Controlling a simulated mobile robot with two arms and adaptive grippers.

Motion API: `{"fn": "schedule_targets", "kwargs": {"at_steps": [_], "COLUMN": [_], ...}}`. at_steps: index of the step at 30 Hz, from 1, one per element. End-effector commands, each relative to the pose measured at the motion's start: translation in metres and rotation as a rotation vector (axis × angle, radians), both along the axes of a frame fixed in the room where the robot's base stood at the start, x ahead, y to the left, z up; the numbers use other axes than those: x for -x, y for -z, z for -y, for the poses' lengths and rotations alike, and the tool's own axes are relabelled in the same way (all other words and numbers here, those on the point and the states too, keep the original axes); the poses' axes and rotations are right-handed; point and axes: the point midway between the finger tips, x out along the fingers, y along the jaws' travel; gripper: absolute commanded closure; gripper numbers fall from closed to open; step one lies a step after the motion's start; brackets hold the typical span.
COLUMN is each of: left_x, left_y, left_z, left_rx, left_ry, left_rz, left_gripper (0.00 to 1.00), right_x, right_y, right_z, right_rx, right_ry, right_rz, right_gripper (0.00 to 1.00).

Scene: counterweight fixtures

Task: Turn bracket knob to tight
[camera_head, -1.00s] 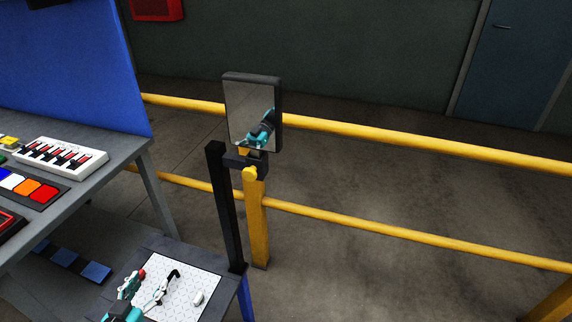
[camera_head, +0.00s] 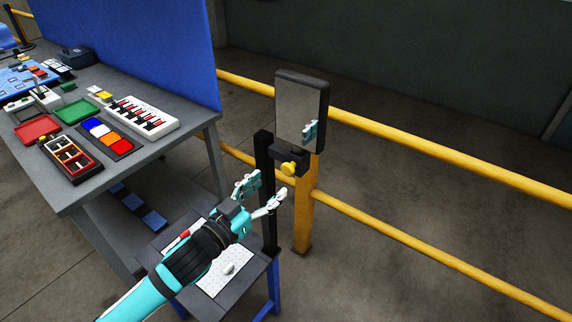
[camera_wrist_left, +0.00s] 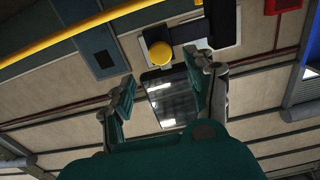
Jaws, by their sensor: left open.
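The yellow bracket knob (camera_head: 289,169) sits on the front of a dark bracket (camera_head: 291,157) below a black-framed mirror (camera_head: 300,112). The bracket is on a post by the yellow railing. My left gripper (camera_head: 262,192) is open and empty, a little below and left of the knob and apart from it. In the left wrist view the knob (camera_wrist_left: 160,53) shows beyond the spread fingers of the gripper (camera_wrist_left: 165,80), between them and above their tips. The mirror (camera_wrist_left: 172,98) also shows between the fingers. My right gripper is not in view.
A black post (camera_head: 266,215) stands beside the yellow post (camera_head: 303,215) under the bracket. A low stand with a white plate (camera_head: 212,280) lies below my left arm. A grey workbench (camera_head: 80,190) with trays is at left. Yellow rails (camera_head: 420,165) run behind.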

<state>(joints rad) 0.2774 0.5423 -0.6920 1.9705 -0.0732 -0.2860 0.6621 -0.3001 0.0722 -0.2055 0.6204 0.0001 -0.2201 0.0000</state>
Motion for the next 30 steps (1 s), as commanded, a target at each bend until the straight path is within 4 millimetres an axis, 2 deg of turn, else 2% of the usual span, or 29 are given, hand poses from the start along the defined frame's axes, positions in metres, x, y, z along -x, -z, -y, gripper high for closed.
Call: {"fn": "schedule_targets", "kwargs": {"at_steps": [3,10,15,23,24,30], "left_x": [-0.022,-0.051,-0.059,-0.061,-0.061,-0.061], "left_y": [-0.004,-0.002,0.000,0.001,0.001,0.001], "left_z": [0.016,0.036,0.043,0.044,0.044,0.044], "left_rx": [0.001,0.000,-0.001,-0.001,-0.001,-0.001], "left_ry": [-0.001,-0.001,-0.001,0.000,0.000,-0.001], "left_rz": [0.001,0.001,0.000,0.000,0.000,0.000], "left_gripper": [0.44,0.44,0.44,0.44,0.45,0.72], "right_x": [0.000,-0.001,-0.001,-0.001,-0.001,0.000], "right_y": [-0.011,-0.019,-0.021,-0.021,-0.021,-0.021], "right_z": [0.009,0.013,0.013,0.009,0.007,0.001], "right_rx": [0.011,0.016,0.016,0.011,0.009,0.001], "right_ry": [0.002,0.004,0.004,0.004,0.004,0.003], "right_rz": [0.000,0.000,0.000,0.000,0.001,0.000], "right_gripper": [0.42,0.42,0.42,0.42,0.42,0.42]}}
